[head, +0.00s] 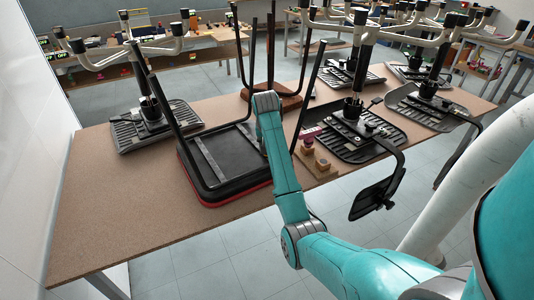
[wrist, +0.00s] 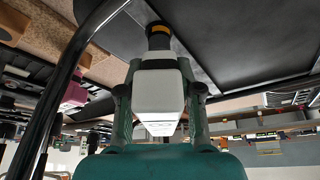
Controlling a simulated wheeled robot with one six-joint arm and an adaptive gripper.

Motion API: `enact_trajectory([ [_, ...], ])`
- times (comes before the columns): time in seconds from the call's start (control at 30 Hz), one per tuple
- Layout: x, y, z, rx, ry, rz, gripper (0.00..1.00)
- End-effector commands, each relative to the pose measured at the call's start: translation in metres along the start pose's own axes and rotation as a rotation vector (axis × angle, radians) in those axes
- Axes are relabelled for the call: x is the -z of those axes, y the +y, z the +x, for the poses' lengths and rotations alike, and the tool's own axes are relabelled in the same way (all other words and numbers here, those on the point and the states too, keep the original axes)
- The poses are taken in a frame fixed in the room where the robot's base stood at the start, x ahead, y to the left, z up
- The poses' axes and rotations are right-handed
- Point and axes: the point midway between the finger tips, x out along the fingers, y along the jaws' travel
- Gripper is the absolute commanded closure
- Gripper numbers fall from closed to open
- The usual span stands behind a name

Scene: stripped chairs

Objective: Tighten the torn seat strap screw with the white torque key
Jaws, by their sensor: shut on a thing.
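My gripper (wrist: 160,92) is shut on the white torque key (wrist: 157,85), a white block-like body with a dark, yellow-banded end (wrist: 158,38). The key points at the underside of an upturned chair seat (wrist: 250,40), with its end over or against a grey strap (wrist: 203,72); I cannot tell if it touches. In the head view the black, red-edged seat (head: 225,178) lies on the table with grey straps (head: 212,160) across it. My arm hides the gripper and key there. The screw and any tear in the strap cannot be made out.
The wooden table (head: 110,210) is clear at its front left. Upturned chair legs (head: 165,108) rise beside my arm. Small wooden blocks (head: 322,164) and a magenta item (head: 308,142) stand right of the seat. Other upturned chairs (head: 365,133) crowd the right side.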

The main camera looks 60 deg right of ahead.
Motion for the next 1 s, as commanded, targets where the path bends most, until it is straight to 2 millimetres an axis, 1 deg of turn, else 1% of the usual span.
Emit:
enact_trajectory([
  [0.33, -0.0010, 0.0001, 0.0014, -0.013, -0.003, 0.028, 1.00],
  [0.5, -0.0016, -0.0010, 0.0017, -0.070, -0.005, 0.162, 1.00],
  [0.53, -0.0017, -0.0002, 0.0018, -0.071, -0.005, 0.167, 1.00],
  [0.7, -0.0017, 0.0005, 0.0021, -0.049, -0.005, 0.115, 1.00],
  [1.0, -0.0015, 0.0001, 0.0015, -0.048, -0.005, 0.113, 1.00],
])
